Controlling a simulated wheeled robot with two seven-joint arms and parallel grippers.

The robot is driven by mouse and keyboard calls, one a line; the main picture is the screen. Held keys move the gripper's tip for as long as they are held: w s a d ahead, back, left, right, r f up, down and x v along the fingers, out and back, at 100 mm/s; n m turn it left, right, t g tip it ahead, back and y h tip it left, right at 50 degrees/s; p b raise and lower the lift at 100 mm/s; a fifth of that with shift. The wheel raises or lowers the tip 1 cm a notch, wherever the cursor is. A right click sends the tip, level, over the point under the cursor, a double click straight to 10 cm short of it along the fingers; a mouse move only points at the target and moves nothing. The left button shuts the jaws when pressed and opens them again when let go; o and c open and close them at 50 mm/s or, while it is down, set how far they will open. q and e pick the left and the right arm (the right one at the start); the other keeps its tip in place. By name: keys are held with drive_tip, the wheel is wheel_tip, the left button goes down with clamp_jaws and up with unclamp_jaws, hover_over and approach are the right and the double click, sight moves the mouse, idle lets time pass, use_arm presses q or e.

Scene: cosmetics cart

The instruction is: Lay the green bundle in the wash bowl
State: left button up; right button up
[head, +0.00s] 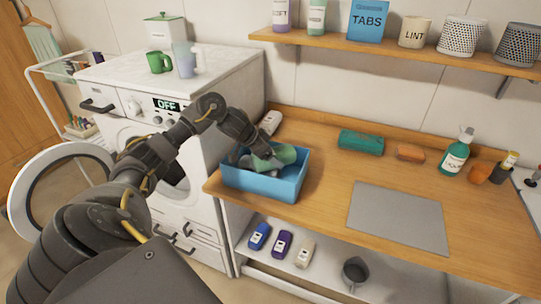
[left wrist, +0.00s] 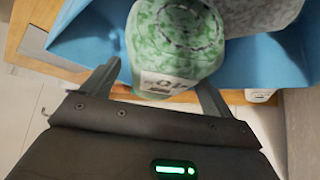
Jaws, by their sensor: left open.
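The green bundle (head: 284,155) is a mottled green roll, lying with grey cloth in a blue open tub (head: 262,185) on the wooden counter. In the left wrist view the green bundle (left wrist: 172,42) has a pale printed label on its near end. My left gripper (head: 268,158) is over the tub. Its open fingers (left wrist: 157,72) stand on either side of the bundle's near end; I cannot tell whether they touch it. I cannot make out a separate wash bowl. My right gripper is not in view.
A grey mat (head: 398,217) lies bare on the counter. A shelf (head: 395,50) runs above.

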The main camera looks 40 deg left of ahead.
use_arm(q)
drive_tip(key=b+v, duration=0.1)
drive_tip(key=v, duration=1.1)
drive_tip(key=shift+r+b, duration=0.2)
drive_tip(key=shift+b, duration=0.1)
